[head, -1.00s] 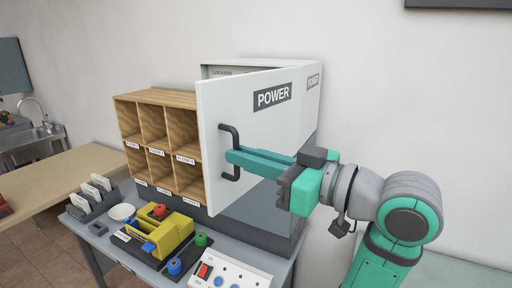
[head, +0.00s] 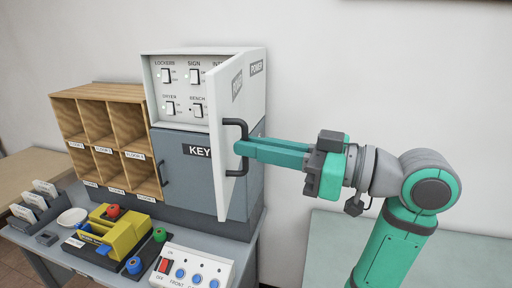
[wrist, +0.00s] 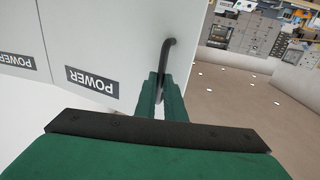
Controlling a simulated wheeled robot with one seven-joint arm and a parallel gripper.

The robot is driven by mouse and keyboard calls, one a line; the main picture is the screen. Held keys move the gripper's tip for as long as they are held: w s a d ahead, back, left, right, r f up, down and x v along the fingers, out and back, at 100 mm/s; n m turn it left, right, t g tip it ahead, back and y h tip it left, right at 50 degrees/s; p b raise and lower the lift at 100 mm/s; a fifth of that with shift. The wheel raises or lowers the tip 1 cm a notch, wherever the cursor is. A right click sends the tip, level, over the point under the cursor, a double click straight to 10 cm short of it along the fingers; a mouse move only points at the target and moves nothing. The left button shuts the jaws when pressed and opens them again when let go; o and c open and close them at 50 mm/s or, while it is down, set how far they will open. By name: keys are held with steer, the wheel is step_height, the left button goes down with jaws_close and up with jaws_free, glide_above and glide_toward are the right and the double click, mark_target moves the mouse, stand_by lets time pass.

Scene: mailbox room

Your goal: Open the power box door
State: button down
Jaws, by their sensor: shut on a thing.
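The white power box door (head: 225,171) stands swung open, its edge turned toward the head camera and its POWER label seen at a steep slant. The power box (head: 182,91) shows its inside panel with several labelled switches. My gripper (head: 241,148) is shut on the door's dark handle (head: 228,123), coming from the right side. In the wrist view the two green fingers (wrist: 160,95) close around the dark handle (wrist: 167,55), beside the white door (wrist: 105,45).
A grey KEY cabinet (head: 190,172) sits below the power box. Wooden pigeonholes (head: 107,123) stand left of it. A yellow device (head: 112,231) and a white button panel (head: 190,268) are on the table in front.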

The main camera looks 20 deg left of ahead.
steer(key=shift+w, duration=0.5)
steer(key=c, duration=1.8)
jaws_free()
steer(key=shift+w+a+f, duration=0.15)
steer(key=shift+w, duration=0.05)
steer(key=shift+c, duration=0.2)
steer(key=shift+s, duration=0.15)
steer(key=d, duration=1)
steer(key=shift+d, duration=0.4)
